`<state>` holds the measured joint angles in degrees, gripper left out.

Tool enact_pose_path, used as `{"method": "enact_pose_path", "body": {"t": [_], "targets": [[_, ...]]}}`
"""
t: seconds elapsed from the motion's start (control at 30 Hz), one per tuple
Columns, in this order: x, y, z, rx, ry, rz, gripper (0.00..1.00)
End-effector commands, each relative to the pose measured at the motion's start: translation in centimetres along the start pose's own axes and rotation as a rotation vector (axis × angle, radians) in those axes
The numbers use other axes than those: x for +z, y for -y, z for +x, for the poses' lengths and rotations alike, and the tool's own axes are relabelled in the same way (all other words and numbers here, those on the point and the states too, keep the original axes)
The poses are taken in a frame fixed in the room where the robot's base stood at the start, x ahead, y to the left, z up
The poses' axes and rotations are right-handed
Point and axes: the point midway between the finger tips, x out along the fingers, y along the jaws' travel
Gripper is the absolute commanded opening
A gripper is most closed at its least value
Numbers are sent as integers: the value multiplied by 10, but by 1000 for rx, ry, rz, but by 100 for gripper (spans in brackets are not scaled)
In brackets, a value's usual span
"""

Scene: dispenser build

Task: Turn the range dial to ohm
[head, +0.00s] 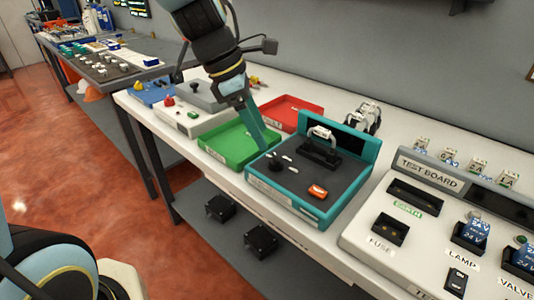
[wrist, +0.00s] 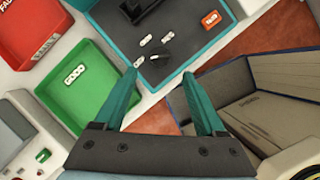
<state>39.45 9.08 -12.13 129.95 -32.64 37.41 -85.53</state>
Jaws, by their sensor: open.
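The teal tester (head: 335,203) has a dark grey top panel. Its black range dial (head: 276,165) sits near the panel's left corner; the dial also shows in the wrist view (wrist: 160,54). Small white labels (wrist: 146,40) stand around the dial, too small to read, so I cannot tell which one it points to. My gripper (head: 266,146) is open and empty, just behind the dial in the head view. In the wrist view, its teal fingers (wrist: 159,78) are spread apart, with the dial just beyond the gap between their tips. I see no contact with the dial.
A green tray (head: 222,152) and a red tray (head: 295,112) stand at left and behind. The test board (head: 400,235) is at right. A grey unit with a red knob stands further left.

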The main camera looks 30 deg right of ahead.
Motion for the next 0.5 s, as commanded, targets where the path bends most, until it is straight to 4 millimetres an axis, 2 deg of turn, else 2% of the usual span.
{"method": "enact_pose_path", "body": {"t": [0.2,0.33,0.5], "targets": [[-1,1,42,-5,-2,0,73],[-1,1,60,-3,-2,1,73],[-1,0,72,0,-2,0,73]]}}
